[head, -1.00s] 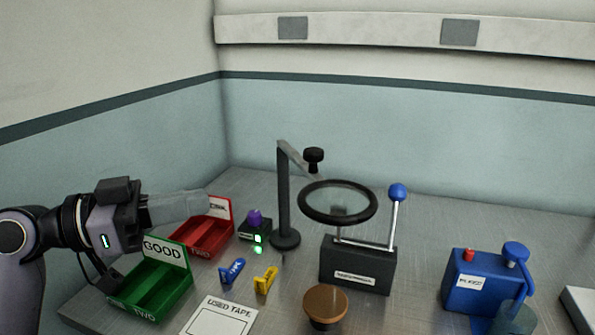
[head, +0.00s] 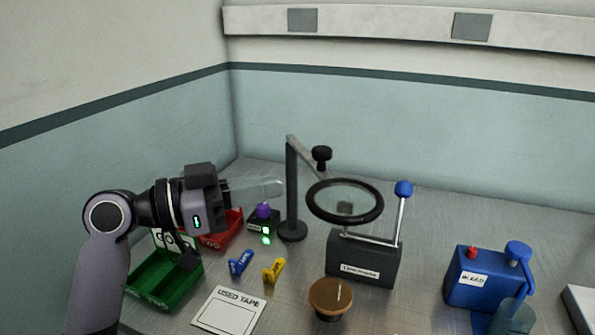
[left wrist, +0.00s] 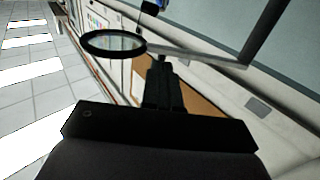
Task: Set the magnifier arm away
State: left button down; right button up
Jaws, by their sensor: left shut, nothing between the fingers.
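The magnifier (head: 345,201) has a black-rimmed round lens on a grey arm (head: 311,156) with a black knob (head: 321,155), carried by an upright post (head: 291,190) on a round base. The lens hangs over the dark box with the blue-knobbed lever. My left gripper (head: 282,186) is shut and empty, just left of the post in the head view; I cannot tell whether it touches. The left wrist view shows the lens (left wrist: 113,44) and its arm (left wrist: 205,55) beyond the gripper's dark fingers (left wrist: 162,70). My right gripper is not in view.
Below stand a green tray (head: 150,297), a red tray (head: 226,240) and a small box with a purple knob (head: 264,211). Blue and yellow clips (head: 273,271), a used tape mat (head: 228,312), a brown round knob (head: 330,297) and a blue dispenser (head: 478,285) lie nearer or right.

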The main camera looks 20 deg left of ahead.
aim_at(318, 178)
pick_arm(q)
jog(key=shift+p+x, duration=0.6)
jog(key=shift+x, duration=2.15)
jog(key=shift+w+d+t, duration=0.1)
jog(key=shift+d+t, duration=0.05)
jog(key=shift+t, duration=0.15)
